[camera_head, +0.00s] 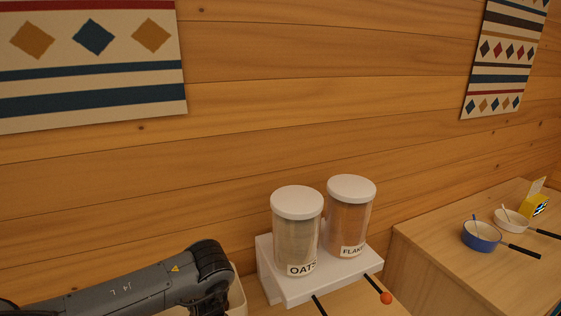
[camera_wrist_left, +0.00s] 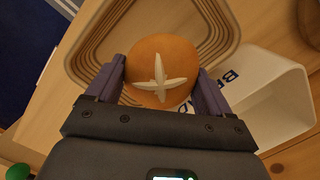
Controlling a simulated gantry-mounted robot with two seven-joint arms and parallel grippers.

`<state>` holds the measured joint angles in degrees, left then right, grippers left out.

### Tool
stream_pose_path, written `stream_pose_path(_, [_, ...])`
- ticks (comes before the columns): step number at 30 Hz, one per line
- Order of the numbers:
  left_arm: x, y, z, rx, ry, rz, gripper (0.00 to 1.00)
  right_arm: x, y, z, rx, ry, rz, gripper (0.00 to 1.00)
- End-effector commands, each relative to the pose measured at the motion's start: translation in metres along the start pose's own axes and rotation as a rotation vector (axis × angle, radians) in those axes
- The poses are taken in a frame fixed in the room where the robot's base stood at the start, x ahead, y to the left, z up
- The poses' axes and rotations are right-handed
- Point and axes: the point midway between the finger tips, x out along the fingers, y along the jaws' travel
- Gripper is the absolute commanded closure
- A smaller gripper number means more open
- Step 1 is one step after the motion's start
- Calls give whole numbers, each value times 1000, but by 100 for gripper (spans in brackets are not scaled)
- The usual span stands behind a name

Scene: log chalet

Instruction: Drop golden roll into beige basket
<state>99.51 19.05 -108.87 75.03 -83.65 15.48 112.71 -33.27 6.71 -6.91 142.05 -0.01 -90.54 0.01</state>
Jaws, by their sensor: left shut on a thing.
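The golden roll (camera_wrist_left: 161,62), round with a pale cross on top, is between the two fingers of my left gripper (camera_wrist_left: 160,80) in the left wrist view. The gripper is shut on it. Beyond the roll is the beige basket (camera_wrist_left: 97,38), with ringed, rounded walls. The roll overlaps the basket's opening in this view; I cannot tell the height between them. In the head view my left arm comes in at the lower left and its gripper is out of frame.
A white container (camera_wrist_left: 285,100) with partly hidden blue lettering is right of the basket. In the head view, an oats jar (camera_head: 297,235) and a flakes jar (camera_head: 349,220) stand on a white stand (camera_head: 300,289). A blue pan (camera_head: 482,238) sits on the right counter.

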Motion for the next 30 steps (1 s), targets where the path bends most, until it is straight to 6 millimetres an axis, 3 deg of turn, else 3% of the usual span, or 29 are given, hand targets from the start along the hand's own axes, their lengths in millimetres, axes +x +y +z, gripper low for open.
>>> stream_pose_path(1, [0,0,0,0,0,0,16,0,0,0,0,1,1,0])
stream_pose_path(4, [0,0,0,0,0,0,0,0,1,0,-1,1,2,0])
stream_pose_path(16, [-8,0,-1,1,2,-2,0,1,2,0,-5,1,5,0])
stream_pose_path(30, [-82,0,-1,-1,3,-4,0,10,1,3,-3,2,4,0])
